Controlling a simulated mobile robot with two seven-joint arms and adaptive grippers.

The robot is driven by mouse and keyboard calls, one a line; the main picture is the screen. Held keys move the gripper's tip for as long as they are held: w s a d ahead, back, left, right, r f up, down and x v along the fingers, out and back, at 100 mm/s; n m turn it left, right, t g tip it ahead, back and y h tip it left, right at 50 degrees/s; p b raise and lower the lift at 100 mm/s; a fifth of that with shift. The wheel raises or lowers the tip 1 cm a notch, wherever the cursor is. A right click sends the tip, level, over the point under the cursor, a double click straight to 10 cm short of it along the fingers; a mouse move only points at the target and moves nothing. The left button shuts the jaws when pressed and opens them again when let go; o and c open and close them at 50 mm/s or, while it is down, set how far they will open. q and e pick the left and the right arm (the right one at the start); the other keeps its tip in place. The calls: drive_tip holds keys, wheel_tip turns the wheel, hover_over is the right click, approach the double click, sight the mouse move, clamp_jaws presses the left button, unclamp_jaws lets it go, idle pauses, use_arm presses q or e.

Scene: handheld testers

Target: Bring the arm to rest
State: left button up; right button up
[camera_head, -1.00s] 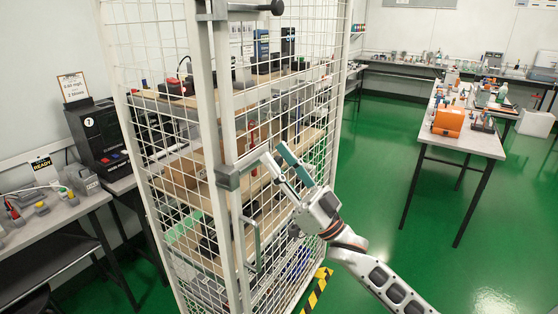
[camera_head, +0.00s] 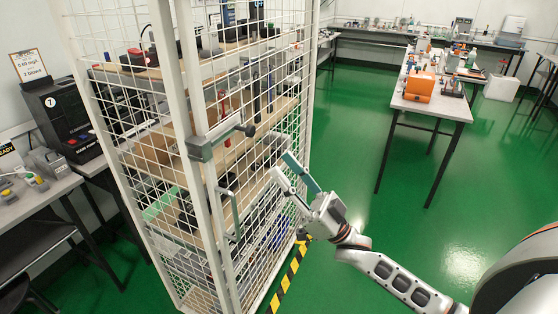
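My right gripper (camera_head: 288,178) is in the middle of the head view, with its arm coming in from the lower right. Its two fingers, tipped with green-grey pads, are spread apart with nothing between them. It appears in front of the right part of a white wire-mesh cage (camera_head: 203,180); whether it touches the mesh I cannot tell. The cage has a grey latch (camera_head: 215,138) with a dark knob, and a grey pull handle (camera_head: 228,212) below it. My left gripper is not in view.
Shelves inside the cage hold several tools. A bench with an orange box (camera_head: 419,87) stands at the right. A bench with a black machine (camera_head: 62,118) stands at the left. Green floor (camera_head: 345,130) is open between cage and right bench. Striped floor tape (camera_head: 289,276) runs beside the cage.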

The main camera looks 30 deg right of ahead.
drive_tip(key=shift+f, duration=0.15)
idle(0.3)
drive_tip(key=s+a+f+m+g+h, duration=0.1)
drive_tip(key=a+f+m+h, duration=0.2)
drive_tip(key=f+h, duration=0.8)
drive_tip(key=s+a+f+g+h, duration=0.1)
drive_tip(key=s+f+g, duration=0.2)
drive_tip(key=s+f, duration=0.3)
drive_tip(key=s+a+f+g+h+p, duration=0.1)
drive_tip(key=s+f+g, duration=0.2)
drive_tip(key=f, duration=1)
drive_tip(key=s+a+f+g+h, duration=0.1)
drive_tip(key=s+f+g, duration=0.2)
drive_tip(key=s+f, duration=0.6)
drive_tip(key=shift+s+f+g, duration=0.25)
drive_tip(key=shift+s+g, duration=0.15)
